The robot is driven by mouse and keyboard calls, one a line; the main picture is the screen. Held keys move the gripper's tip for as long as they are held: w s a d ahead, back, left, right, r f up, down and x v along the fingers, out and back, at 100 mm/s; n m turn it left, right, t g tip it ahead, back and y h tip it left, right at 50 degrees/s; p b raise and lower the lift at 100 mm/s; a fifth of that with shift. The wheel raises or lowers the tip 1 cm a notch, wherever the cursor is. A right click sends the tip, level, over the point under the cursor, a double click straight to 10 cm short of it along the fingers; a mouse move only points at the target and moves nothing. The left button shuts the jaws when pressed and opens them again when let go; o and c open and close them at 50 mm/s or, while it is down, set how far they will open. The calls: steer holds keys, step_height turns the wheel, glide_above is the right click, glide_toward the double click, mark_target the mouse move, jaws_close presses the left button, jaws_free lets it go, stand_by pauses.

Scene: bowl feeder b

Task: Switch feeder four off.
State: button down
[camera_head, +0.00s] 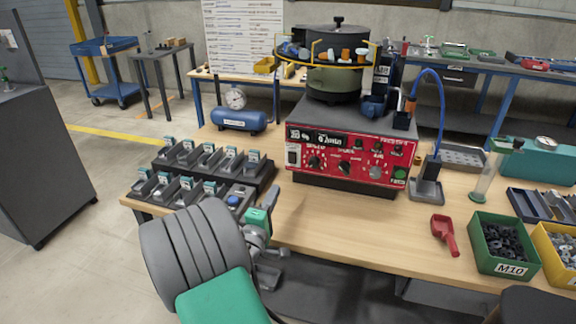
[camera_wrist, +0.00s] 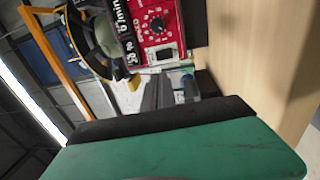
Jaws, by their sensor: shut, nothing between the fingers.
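The feeder's red control panel (camera_head: 350,160) faces me in the head view, under the dark round bowl (camera_head: 335,70). It carries two dark displays, several knobs, a rocker switch (camera_head: 293,156) at its left end and a green button (camera_head: 400,173) at its lower right. No feeder number is legible to me. The panel also shows tilted at the top of the wrist view (camera_wrist: 155,38), with the rocker switch (camera_wrist: 165,54) at its lower edge. My gripper (camera_wrist: 158,80) is shut and empty, its fingers pointing towards the panel's switch end, apparently short of it.
Racks of small bins (camera_head: 205,165) stand left of the panel, near my arm. A blue tank (camera_head: 238,120) is behind them. A red scoop (camera_head: 444,232), a green bin (camera_head: 502,243) and a yellow bin (camera_head: 556,252) are right. The wooden tabletop (camera_head: 350,225) before the panel is clear.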

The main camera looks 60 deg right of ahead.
mark_target(291, 156)
steer(key=d+p, duration=0.1)
steer(key=d, duration=0.3)
steer(key=w+d+r+p, duration=0.1)
steer(key=d, duration=0.4)
steer(key=w+d+p, duration=0.1)
steer(key=d, duration=0.3)
steer(key=shift+d+r, duration=0.25)
steer(key=shift+r, duration=0.1)
